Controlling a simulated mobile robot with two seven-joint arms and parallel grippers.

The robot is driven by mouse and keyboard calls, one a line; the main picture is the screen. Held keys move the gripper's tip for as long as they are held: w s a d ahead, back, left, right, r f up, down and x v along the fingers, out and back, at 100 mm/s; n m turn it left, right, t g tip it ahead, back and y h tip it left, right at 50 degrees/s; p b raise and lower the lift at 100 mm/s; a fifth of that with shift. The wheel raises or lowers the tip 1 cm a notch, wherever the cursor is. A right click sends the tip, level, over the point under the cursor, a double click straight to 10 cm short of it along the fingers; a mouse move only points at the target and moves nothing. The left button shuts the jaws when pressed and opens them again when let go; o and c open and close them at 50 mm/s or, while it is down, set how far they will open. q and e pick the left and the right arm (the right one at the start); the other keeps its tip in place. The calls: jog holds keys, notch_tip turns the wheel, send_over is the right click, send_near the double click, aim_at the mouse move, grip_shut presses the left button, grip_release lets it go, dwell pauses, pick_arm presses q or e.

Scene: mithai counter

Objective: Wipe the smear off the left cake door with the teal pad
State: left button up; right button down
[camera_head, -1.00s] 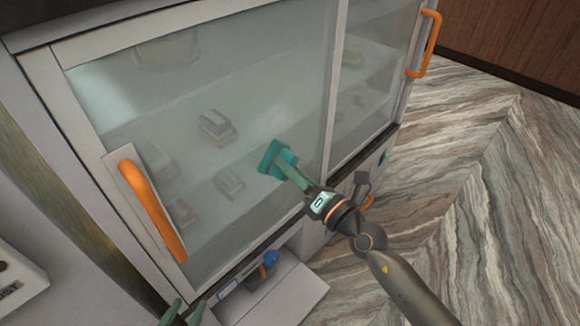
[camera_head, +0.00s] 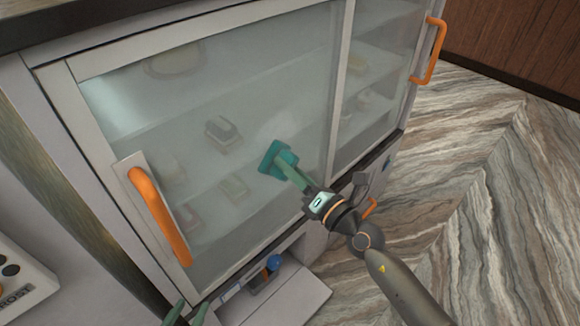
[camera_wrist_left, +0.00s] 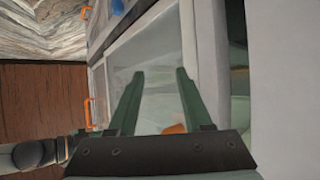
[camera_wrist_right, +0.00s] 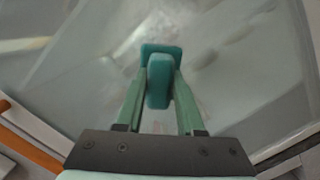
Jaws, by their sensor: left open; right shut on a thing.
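The left cake door (camera_head: 130,130) is a glass pane in a pale frame with an orange upright handle (camera_head: 158,215) at its left. My right gripper (camera_head: 292,178) is shut on the teal pad (camera_head: 277,158), held at the lower right part of this door's glass. In the right wrist view the pad (camera_wrist_right: 160,55) lies close to the glass; I cannot tell whether it touches. Faint pale, pinkish marks show beside it, but I cannot tell smear from reflection. My left gripper (camera_head: 187,314) is open and empty, low by the door's bottom left corner; it also shows in the left wrist view (camera_wrist_left: 160,74).
The right door (camera_head: 375,80) has its own orange handle (camera_head: 430,55). Blurred sweets sit behind the glass. Below is an open bay with a blue-topped item (camera_head: 272,264) and a pale ledge (camera_head: 295,300). A white box (camera_head: 20,285) stands at left. Marbled floor on the right is clear.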

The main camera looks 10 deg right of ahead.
pick_arm(q)
jog(key=shift+r+p, duration=5.95)
jog(key=shift+r, duration=0.4)
pick_arm(e)
jog(key=shift+w+r, duration=0.1)
jog(key=shift+r, duration=5.7)
jog(key=shift+w+d+f+b, duration=0.1)
jog(key=shift+w+d+b, duration=0.45)
jog(key=shift+d, duration=0.35)
pick_arm(q)
jog(key=shift+f+b, duration=1.45)
jog(key=shift+f, duration=0.55)
pick_arm(e)
jog(key=shift+f, duration=1.8)
jog(key=shift+a+f+b, duration=0.1)
jog(key=shift+f+b, duration=4.15)
jog(key=shift+f, duration=0.25)
pick_arm(q)
notch_tip(320, 180, down, 6)
jog(key=p, duration=0.3)
jog(key=shift+r, duration=0.2)
pick_arm(e)
jog(key=r, duration=0.1)
jog(key=d+r, duration=0.1)
jog(key=w+d+r, duration=0.1)
jog(key=shift+r, duration=0.2)
